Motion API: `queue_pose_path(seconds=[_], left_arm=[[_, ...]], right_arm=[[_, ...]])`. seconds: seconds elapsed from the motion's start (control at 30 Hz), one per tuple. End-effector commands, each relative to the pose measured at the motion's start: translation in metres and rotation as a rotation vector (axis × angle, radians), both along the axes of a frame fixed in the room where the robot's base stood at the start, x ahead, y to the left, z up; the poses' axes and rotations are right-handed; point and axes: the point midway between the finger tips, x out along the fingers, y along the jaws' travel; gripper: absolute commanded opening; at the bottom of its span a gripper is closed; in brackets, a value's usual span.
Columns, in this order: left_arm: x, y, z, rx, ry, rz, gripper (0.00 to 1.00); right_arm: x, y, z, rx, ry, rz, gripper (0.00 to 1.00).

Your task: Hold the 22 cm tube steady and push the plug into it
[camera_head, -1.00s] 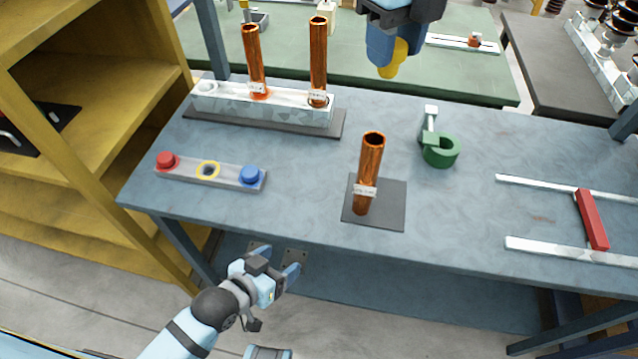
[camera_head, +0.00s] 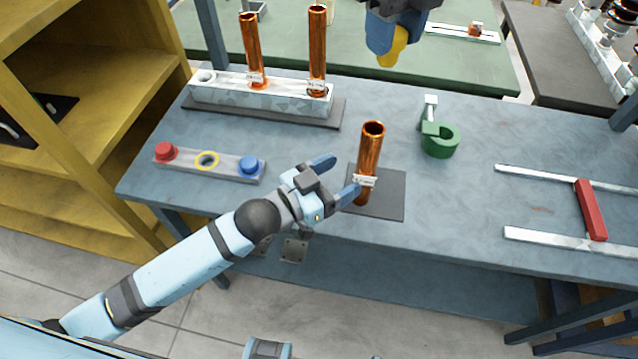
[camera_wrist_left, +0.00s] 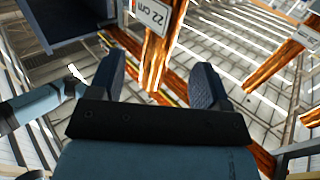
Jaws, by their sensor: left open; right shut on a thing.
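The copper 22 cm tube (camera_head: 371,148) stands upright on a dark square pad (camera_head: 390,198). Its white label reads 22 cm in the left wrist view (camera_wrist_left: 152,15). My left gripper (camera_head: 345,175) is open beside the tube, on its left. In the left wrist view the tube shows between the two spread fingers; I cannot tell whether either touches it. My right gripper (camera_head: 383,38) is high at the top of the head view, shut on a yellow plug (camera_head: 393,48) that points down. Much of that gripper is cut off by the frame edge.
Two other copper tubes (camera_head: 318,50) stand in a pale rack (camera_head: 215,92) behind. A bar with red and blue knobs (camera_head: 228,165) lies at left. A green ring-shaped fixture (camera_head: 440,143) stands right of the tube. Rails with a red bar (camera_head: 590,210) lie further right.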

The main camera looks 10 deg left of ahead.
Motion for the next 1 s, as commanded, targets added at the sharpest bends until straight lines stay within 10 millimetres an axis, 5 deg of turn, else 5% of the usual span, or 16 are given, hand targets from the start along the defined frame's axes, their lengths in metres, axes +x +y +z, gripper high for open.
queue_pose_path(seconds=[0.33, 0.8, 1.0], left_arm=[[0.041, -0.041, 0.001, -0.001, 0.0, 0.0, 0.71], [0.049, -0.049, 0.0, 0.001, 0.001, 0.0, 0.71], [0.049, -0.049, 0.0, 0.001, 0.001, 0.0, 0.25]], right_arm=[[0.0, 0.0, 0.0, 0.0, 0.0, 0.0, 0.2], [0.0, 0.0, 0.0, 0.0, 0.0, 0.0, 0.2], [0.0, 0.0, 0.0, 0.0, 0.0, 0.0, 0.2]])
